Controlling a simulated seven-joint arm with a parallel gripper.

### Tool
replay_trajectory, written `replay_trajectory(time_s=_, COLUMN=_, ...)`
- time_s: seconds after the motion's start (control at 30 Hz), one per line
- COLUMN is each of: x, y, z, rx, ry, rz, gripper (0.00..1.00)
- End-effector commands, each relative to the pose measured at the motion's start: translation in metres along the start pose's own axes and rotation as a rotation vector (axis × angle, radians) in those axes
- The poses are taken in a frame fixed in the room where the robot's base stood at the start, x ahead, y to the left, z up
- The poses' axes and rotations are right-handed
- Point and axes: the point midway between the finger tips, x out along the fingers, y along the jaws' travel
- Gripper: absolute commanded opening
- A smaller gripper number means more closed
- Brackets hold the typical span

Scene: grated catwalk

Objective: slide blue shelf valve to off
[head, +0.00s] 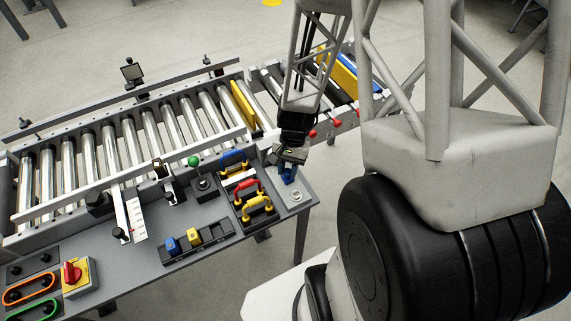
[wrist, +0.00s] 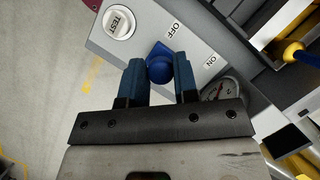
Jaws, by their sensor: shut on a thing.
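The blue valve (wrist: 160,70) has a round knob on a blue base, set on a grey panel face in the wrist view. The OFF label (wrist: 172,29) is just above and right of the knob. The ON label (wrist: 211,61) is farther right, and the exact slide position is hard to read. My gripper (head: 288,176) is at the right end of the console in the head view. In the wrist view its two blue fingers are on either side of the knob, shut on it. In the head view the valve is mostly hidden by my gripper.
A white TEST button (wrist: 121,23) is left of the valve, and a round gauge (wrist: 219,91) is partly hidden at right. Blue, red and yellow handles (head: 247,189) and a green-knobbed lever (head: 194,162) stand left of my gripper. A roller conveyor (head: 150,137) runs behind.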

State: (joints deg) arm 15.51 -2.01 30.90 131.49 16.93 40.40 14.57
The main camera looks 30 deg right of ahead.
Motion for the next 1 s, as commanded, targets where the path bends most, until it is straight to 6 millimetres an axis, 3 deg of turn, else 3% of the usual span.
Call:
replay_trajectory(time_s=0.23, x=0.003, y=0.004, z=0.003, rx=0.001, ry=-0.008, rz=0.005, gripper=0.05)
replay_trajectory(time_s=0.27, x=0.003, y=0.004, z=0.003, rx=0.001, ry=-0.008, rz=0.005, gripper=0.34)
replay_trajectory(time_s=0.4, x=0.003, y=0.003, z=0.003, rx=0.001, ry=-0.007, rz=0.004, gripper=0.52)
replay_trajectory(time_s=0.77, x=-0.001, y=0.002, z=0.002, rx=0.0, ry=-0.004, rz=0.003, gripper=0.52)
replay_trajectory(time_s=1.0, x=-0.02, y=0.002, z=0.001, rx=0.0, ry=-0.003, rz=0.001, gripper=0.52)
